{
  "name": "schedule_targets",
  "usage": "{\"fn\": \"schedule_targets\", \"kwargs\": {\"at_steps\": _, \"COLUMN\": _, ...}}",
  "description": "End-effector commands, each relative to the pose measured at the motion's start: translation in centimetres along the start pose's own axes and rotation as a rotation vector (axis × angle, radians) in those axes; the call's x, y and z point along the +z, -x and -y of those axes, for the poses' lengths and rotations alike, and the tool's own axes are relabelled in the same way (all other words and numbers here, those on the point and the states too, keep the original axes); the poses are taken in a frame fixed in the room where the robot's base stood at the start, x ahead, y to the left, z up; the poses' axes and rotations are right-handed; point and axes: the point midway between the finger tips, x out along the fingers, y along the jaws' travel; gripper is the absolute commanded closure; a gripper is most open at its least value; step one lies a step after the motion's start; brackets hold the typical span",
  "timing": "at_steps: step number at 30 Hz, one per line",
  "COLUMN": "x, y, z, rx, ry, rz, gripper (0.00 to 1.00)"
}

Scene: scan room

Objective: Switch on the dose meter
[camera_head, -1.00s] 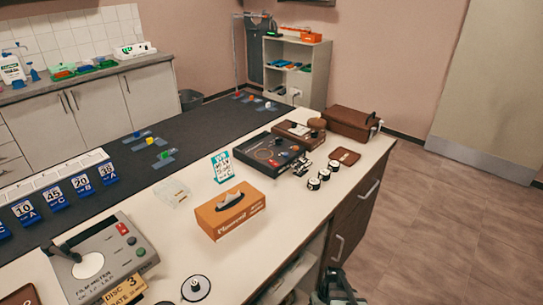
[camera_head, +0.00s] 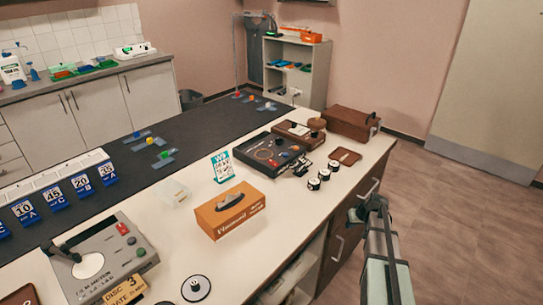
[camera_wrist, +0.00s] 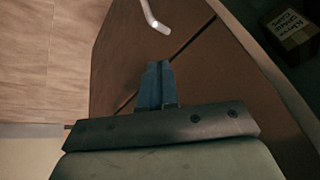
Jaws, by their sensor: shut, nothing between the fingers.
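A black panel device (camera_head: 262,154) with a round dial and several coloured knobs lies on the white counter, and a brown-edged device (camera_head: 292,130) sits just behind it. I cannot read a label on either, so I cannot tell which is the dose meter. A grey device (camera_head: 120,245) at the lower left is lettered as a film meter. My gripper (camera_head: 368,205) is shut and empty beside the counter's right side, to the right of and nearer than these devices. In the wrist view the closed fingers (camera_wrist: 157,85) point at brown drawer fronts.
Black-and-white round pieces (camera_head: 314,183), a brown tray (camera_head: 345,157) and a brown case (camera_head: 350,123) stand near the counter's right edge. A drawer handle (camera_wrist: 154,18) sticks out ahead of the fingers. Floor at right is clear.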

Motion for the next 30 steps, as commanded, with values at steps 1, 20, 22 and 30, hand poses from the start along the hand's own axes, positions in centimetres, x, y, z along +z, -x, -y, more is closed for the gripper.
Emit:
{"fn": "schedule_targets", "kwargs": {"at_steps": 1, "x": -1.8, "y": 1.2, "z": -1.1, "rx": 0.008, "ry": 0.006, "rz": -0.03, "gripper": 1.0}}
{"fn": "schedule_targets", "kwargs": {"at_steps": 20, "x": -17.2, "y": 17.3, "z": -9.4, "rx": 0.108, "ry": 0.176, "rz": -0.314, "gripper": 1.0}}
{"fn": "schedule_targets", "kwargs": {"at_steps": 22, "x": -18.9, "y": 19.3, "z": -9.8, "rx": 0.121, "ry": 0.217, "rz": -0.335, "gripper": 1.0}}
{"fn": "schedule_targets", "kwargs": {"at_steps": 30, "x": -25.8, "y": 25.9, "z": -7.0, "rx": 0.158, "ry": 0.52, "rz": -0.351, "gripper": 1.0}}
